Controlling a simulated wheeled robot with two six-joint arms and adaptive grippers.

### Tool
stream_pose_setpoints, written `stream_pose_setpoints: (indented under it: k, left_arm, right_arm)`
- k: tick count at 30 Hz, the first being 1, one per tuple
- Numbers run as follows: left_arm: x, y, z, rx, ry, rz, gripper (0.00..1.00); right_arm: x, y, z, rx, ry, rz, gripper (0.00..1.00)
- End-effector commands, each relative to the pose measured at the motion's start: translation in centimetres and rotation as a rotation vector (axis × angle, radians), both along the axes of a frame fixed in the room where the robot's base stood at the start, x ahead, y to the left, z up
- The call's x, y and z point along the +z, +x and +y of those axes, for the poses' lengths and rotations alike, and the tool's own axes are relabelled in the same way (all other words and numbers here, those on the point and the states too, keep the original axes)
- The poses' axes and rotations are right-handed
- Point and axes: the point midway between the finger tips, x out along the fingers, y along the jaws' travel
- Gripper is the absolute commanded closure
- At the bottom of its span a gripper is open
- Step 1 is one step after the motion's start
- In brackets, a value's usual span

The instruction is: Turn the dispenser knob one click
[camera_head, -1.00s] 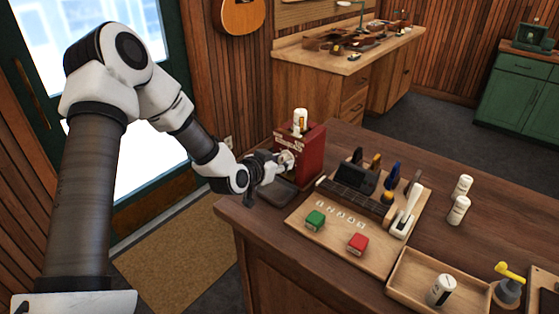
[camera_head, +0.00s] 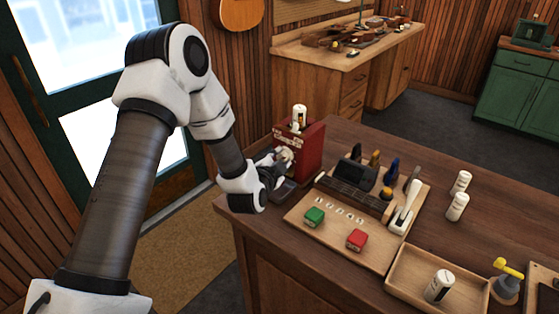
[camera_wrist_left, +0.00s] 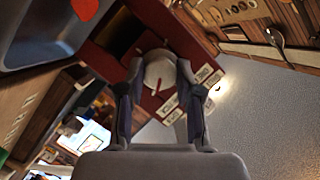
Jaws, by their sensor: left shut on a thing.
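The red dispenser (camera_head: 312,150) stands at the left end of the wooden counter, with a white bottle (camera_head: 299,114) upright on its top. Its white round knob (camera_wrist_left: 160,72) shows in the left wrist view with a thin red mark on its face. My left gripper (camera_wrist_left: 160,85) is shut on the knob, one finger on each side of it. In the head view the left gripper (camera_head: 284,158) is at the dispenser's front, and the wrist partly hides the knob. White label plates (camera_wrist_left: 190,100) lie beside the knob on the red face. My right gripper is not in view.
A board (camera_head: 300,222) with a green block (camera_head: 314,216), a red block (camera_head: 357,240) and tools lies right of the dispenser. A wooden tray (camera_head: 405,280) holds a white bottle (camera_head: 440,287).

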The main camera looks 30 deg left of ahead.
Motion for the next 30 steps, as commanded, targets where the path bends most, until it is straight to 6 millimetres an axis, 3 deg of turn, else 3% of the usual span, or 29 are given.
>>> stream_pose_setpoints:
  k: [17,18,20,30]
  left_arm:
    - [0.46,0.24,0.11,0.002,0.043,-0.017,1.0]
    - [0.46,0.25,0.11,0.002,0.043,-0.017,0.58]
    - [0.46,0.24,0.1,0.001,0.042,-0.016,0.41]
    - [0.24,-0.18,-0.03,0.001,0.04,-0.009,0.41]
  right_arm:
    - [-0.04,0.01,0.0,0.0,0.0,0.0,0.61]
    - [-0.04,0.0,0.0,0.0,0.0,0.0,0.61]
    - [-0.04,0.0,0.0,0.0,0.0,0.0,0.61]
    - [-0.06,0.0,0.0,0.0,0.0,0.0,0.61]
